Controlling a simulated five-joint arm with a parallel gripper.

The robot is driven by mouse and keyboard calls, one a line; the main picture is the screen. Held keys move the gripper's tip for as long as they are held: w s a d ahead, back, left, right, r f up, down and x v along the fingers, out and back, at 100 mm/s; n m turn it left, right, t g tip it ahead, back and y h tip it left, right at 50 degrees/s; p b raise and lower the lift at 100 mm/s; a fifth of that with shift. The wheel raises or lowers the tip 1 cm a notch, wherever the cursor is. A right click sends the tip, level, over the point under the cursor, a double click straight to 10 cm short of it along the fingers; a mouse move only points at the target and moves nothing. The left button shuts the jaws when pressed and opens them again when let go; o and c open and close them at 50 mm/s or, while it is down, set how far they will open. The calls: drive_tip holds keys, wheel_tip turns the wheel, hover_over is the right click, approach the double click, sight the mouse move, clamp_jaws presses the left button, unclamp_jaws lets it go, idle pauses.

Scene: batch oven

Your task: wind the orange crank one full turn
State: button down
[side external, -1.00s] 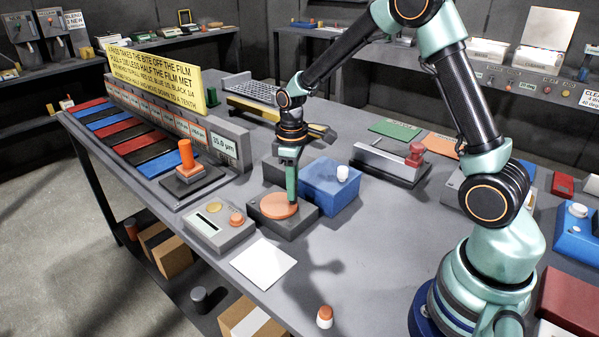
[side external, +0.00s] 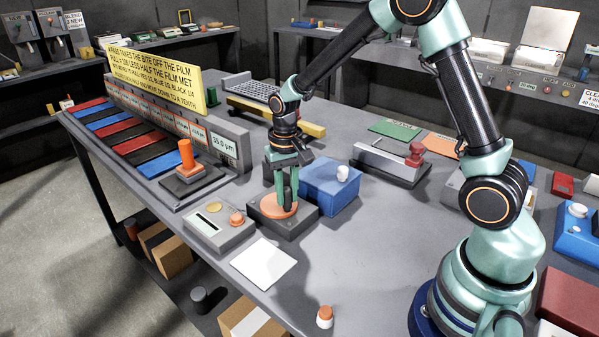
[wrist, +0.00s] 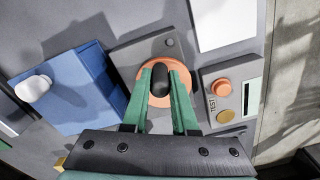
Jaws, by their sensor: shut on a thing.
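The orange crank (side external: 271,211) is a flat round disc on a dark grey base (side external: 297,226), with an upright black knob (side external: 287,192). My gripper (side external: 286,204) points down over the disc. In the wrist view my gripper (wrist: 164,82) has its green fingers on either side of the black knob (wrist: 160,80), shut on it. The orange disc (wrist: 144,92) shows around the knob and fingers in that view. Part of the disc is hidden behind the fingers.
A blue box with a white knob (side external: 323,192) stands close to the right of the crank base. A grey device with an orange button (side external: 214,227) is to the left. A white sheet (side external: 263,263) lies in front. An upright orange handle (side external: 186,155) stands further left.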

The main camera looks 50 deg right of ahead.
drive_tip(key=shift+w+a+m, duration=0.15)
drive_tip(key=shift+a+m, duration=0.15)
drive_tip(key=shift+m, duration=0.7)
drive_tip(key=c, duration=0.7)
unclamp_jaws()
wheel_tip(320, 180, up, 12)
drive_tip(key=shift+r, duration=0.15)
